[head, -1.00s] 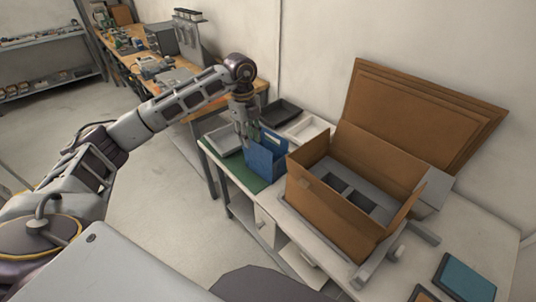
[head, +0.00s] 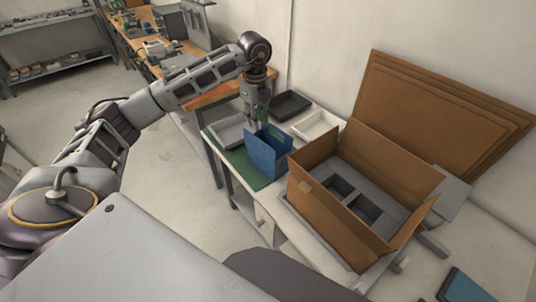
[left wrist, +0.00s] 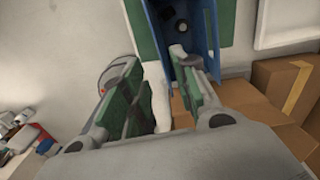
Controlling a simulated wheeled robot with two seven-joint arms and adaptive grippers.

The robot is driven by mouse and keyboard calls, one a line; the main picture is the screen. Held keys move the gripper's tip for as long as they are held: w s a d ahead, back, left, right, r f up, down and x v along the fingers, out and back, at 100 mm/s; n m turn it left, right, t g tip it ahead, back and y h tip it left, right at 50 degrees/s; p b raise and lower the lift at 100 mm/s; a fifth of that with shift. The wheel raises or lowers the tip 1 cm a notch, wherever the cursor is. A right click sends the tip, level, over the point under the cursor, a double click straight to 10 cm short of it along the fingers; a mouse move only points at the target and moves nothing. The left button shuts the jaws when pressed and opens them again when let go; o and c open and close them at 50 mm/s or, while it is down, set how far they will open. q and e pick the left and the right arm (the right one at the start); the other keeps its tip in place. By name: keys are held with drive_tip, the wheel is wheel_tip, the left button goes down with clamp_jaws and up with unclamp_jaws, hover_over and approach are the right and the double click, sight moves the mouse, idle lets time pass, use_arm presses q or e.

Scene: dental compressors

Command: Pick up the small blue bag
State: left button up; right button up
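The small blue bag (head: 266,154) stands upright on a green mat (head: 238,162) at the left end of the white table. My left gripper (head: 255,124) points down at the bag's top edge. In the left wrist view its two fingers (left wrist: 155,88) are spread apart with nothing held between them. The open blue bag (left wrist: 208,45) shows there at the top, with dark items inside. The right-hand finger overlaps the bag's near side in the picture; I cannot tell whether it touches. My right gripper is not in view.
A large open cardboard box (head: 335,215) with grey compartments stands right of the bag. A dark tray (head: 288,105), a white tray (head: 316,125) and a grey tray (head: 226,131) lie around the bag. Flat cardboard sheets (head: 440,110) lean on the wall.

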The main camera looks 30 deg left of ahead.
sight(268, 150)
use_arm(q)
drive_tip(key=shift+f+p, duration=0.4)
drive_tip(key=shift+f, duration=3.85)
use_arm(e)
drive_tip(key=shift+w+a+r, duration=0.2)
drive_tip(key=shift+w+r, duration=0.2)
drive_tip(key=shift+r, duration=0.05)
use_arm(q)
drive_tip(key=shift+f, duration=0.1)
drive_tip(key=shift+d+f+p, duration=0.1)
drive_tip(key=shift+f+p, duration=0.55)
drive_tip(key=shift+f, duration=1.85)
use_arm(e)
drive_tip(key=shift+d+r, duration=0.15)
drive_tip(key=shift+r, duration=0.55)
use_arm(q)
clamp_jaws()
